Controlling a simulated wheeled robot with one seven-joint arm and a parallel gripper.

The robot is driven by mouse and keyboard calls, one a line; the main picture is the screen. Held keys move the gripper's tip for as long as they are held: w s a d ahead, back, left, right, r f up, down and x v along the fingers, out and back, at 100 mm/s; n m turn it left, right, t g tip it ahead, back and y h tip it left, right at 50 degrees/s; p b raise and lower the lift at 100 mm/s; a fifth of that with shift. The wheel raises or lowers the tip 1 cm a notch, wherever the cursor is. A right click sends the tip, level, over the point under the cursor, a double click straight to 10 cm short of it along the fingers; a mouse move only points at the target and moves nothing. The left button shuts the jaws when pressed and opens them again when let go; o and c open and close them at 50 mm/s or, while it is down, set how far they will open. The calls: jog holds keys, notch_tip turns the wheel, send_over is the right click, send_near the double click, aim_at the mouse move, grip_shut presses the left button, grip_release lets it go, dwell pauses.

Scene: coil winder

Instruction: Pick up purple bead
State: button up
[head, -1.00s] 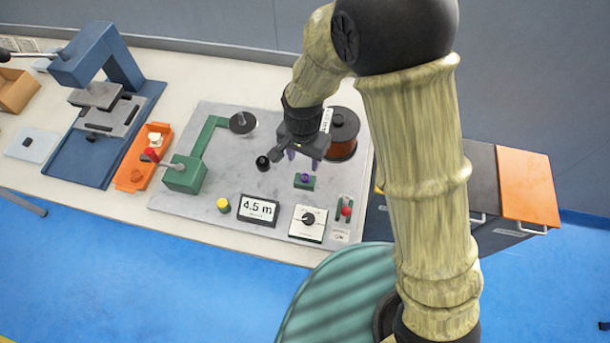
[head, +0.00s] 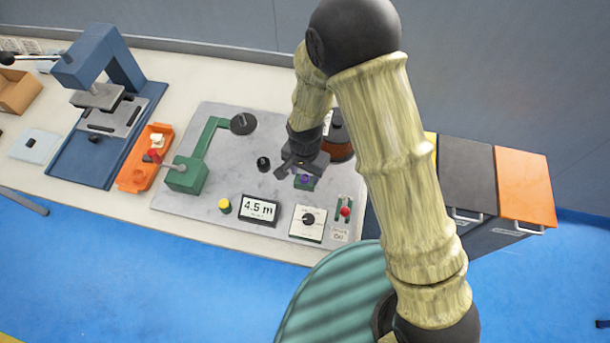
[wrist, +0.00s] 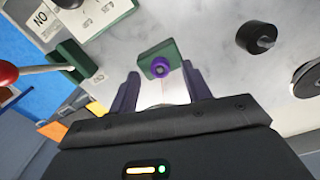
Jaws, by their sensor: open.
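The purple bead (head: 304,179) sits on a small green block (head: 303,187) on the grey board. In the wrist view the purple bead (wrist: 160,68) is on top of the green block (wrist: 170,50), ahead of the fingertips and roughly midway between them. My gripper (wrist: 160,82) is open and empty, with a purple finger on each side of the bead's line. In the head view my gripper (head: 301,172) hangs just over the bead's block and partly hides it. I cannot tell the exact height gap.
On the grey board (head: 200,208) stand a black knob (head: 263,163), a green crank arm (head: 185,175), a 4.5 m display (head: 259,209), a dial box (head: 307,223) and a red-knobbed switch (head: 345,211). A copper spool (head: 338,149) is partly hidden behind my arm.

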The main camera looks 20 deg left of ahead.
jog(key=shift+f, duration=0.65)
jog(key=c, duration=1)
